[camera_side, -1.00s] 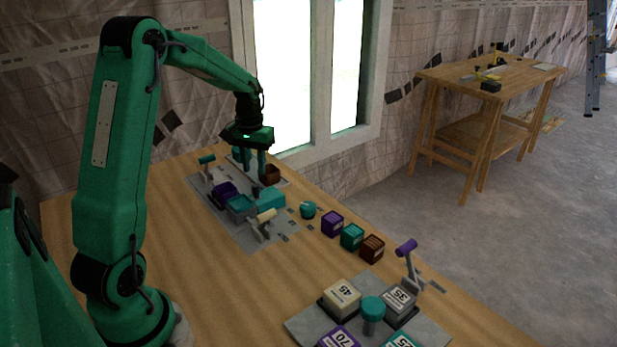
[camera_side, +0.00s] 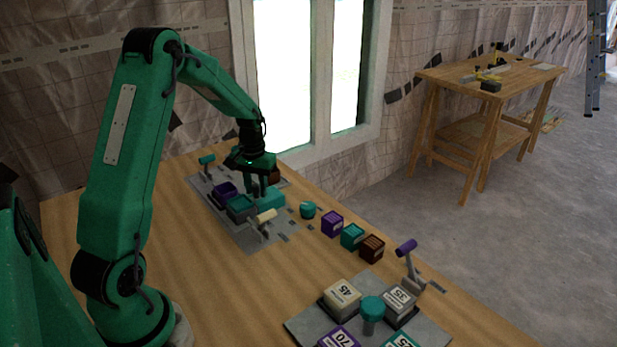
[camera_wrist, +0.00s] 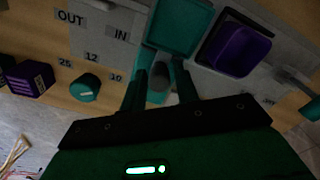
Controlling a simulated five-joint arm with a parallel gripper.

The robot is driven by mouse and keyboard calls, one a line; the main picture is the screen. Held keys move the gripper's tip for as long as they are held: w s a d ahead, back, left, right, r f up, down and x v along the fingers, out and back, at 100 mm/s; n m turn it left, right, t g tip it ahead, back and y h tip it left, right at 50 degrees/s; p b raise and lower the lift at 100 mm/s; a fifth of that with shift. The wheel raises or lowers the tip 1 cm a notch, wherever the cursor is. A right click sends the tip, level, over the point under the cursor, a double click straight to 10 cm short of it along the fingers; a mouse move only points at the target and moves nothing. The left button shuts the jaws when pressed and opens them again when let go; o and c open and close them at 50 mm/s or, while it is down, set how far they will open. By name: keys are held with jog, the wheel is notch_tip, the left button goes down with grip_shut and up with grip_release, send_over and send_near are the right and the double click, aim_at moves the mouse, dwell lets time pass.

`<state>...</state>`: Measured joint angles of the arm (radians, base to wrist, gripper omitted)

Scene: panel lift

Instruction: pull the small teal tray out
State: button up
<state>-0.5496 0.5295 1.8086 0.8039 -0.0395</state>
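The small teal tray (camera_side: 241,207) sits on the grey panel (camera_side: 214,203), beside a purple tray (camera_side: 225,189). In the wrist view the teal tray (camera_wrist: 182,27) lies just beyond my fingertips, with the purple tray (camera_wrist: 236,47) to its right. My gripper (camera_side: 262,190) is low over the panel, near a teal block (camera_side: 270,199). In the wrist view my gripper (camera_wrist: 162,68) has its two fingers apart, with a grey rounded part (camera_wrist: 158,72) between them. I cannot tell whether the fingers touch it or the tray.
A cream-handled lever (camera_side: 266,216) and a teal-handled lever (camera_side: 207,160) stand on the panel. A teal knob (camera_side: 308,210) and purple, teal and brown cubes (camera_side: 352,237) sit to the right. Numbered blocks (camera_side: 341,298) stand at the front. The window wall is close behind.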

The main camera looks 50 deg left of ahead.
grip_shut()
jog(key=shift+w+a+r, duration=0.1)
jog(key=shift+w, duration=4.75)
grip_release()
jog(key=shift+s, duration=0.1)
notch_tip(320, 180, up, 8)
